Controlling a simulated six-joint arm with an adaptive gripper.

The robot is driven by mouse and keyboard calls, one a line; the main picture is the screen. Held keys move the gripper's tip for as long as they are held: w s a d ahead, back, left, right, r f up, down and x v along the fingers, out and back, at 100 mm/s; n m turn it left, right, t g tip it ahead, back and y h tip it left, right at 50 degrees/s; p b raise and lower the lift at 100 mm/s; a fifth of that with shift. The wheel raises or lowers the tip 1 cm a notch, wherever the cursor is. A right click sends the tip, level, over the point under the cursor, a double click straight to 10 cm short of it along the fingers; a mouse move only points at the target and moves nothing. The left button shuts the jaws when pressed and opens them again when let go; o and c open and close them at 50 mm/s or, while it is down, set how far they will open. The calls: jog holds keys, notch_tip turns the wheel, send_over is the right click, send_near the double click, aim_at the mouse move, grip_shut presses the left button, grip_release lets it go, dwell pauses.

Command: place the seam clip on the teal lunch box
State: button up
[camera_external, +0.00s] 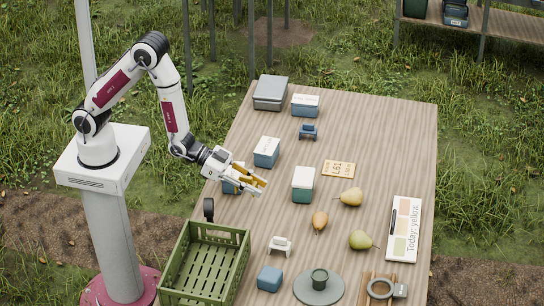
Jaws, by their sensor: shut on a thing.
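The teal lunch box (302,190), with a white lid, stands upright near the middle of the table. My gripper (259,186) is to its left, above the table's left side, angled down to the right. It is shut on a small yellow-orange thing (252,176), which I take to be the seam clip; its shape is hard to make out among the fingers. The gripper and what it holds are apart from the teal lunch box. Nothing shows on the lid of the teal lunch box.
A blue box (229,187) is partly hidden behind my gripper. Other lidded boxes (266,153) stand farther back. A green crate (243,266), a white bracket-like piece (280,246) and a blue box (269,279) are in front.

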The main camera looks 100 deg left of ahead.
jog(key=w+a+r+n+y, duration=0.3)
jog(key=w+a+r, duration=0.1)
jog(key=w+a, duration=0.3)
jog(key=w+a+r+n+y, duration=0.2)
jog(key=w+a+r, duration=0.3)
jog(key=w+a, duration=0.3)
jog(key=shift+w+n+g+y, duration=0.35)
jog(key=shift+n+g+y, duration=0.05)
jog(key=shift+y, duration=0.5)
jog(key=shift+f, duration=0.1)
send_over(313, 175)
jog(key=shift+a+f, duration=0.1)
jog(key=shift+f, duration=2.95)
jog(key=shift+f, duration=1.85)
jog(key=shift+f, duration=0.1)
